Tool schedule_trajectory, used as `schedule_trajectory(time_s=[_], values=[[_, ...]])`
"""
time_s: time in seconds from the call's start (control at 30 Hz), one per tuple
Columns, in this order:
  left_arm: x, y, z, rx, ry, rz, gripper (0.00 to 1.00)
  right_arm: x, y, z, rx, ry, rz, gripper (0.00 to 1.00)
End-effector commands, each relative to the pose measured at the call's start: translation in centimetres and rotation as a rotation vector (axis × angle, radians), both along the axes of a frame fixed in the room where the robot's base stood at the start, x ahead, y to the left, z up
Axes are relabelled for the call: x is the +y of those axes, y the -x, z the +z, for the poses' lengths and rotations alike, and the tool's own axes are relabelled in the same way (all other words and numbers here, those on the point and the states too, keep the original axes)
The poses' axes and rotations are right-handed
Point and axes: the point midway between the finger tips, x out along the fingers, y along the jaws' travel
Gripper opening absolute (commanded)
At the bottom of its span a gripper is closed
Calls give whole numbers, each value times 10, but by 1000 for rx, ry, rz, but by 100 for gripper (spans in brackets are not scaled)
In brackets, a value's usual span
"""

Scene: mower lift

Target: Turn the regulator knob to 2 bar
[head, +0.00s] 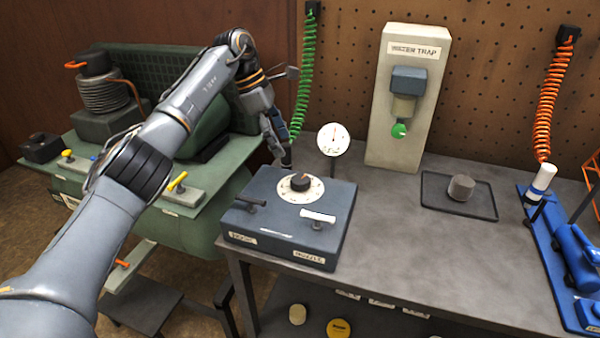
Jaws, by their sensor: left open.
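The regulator knob (300,182) is a small dark knob on a white dial plate (288,192). It sits on top of a blue-grey box (250,217) on the bench. A round white gauge (333,139) with a red needle stands behind the box; its numbers are too small to read. My left gripper (282,152) is open, pointing down just behind and left of the knob, apart from it. My right gripper is not in view.
Black (243,199) and white (318,216) lever handles stand on the box's front part. A green coiled hose (303,85) hangs close beside my left gripper. The water trap (385,130) stands behind. The bench (400,250) is clear right of the box, before a black tray (487,208).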

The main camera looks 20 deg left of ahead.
Motion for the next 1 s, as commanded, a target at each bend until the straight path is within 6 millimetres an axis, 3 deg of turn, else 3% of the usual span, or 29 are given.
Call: schedule_trajectory(time_s=[0.1,0.2,0.5,0.7,0.97,1.0], values=[[-11,-1,-26,4,1,-3,69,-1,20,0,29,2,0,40],[-19,-3,-45,4,1,-1,69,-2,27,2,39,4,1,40],[-38,-8,-92,0,1,1,69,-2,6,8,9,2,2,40],[-42,-9,-104,-1,0,2,69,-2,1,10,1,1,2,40],[-43,-9,-105,-1,0,2,69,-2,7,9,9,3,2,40],[-43,-9,-105,-1,0,2,63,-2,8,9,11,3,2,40]])
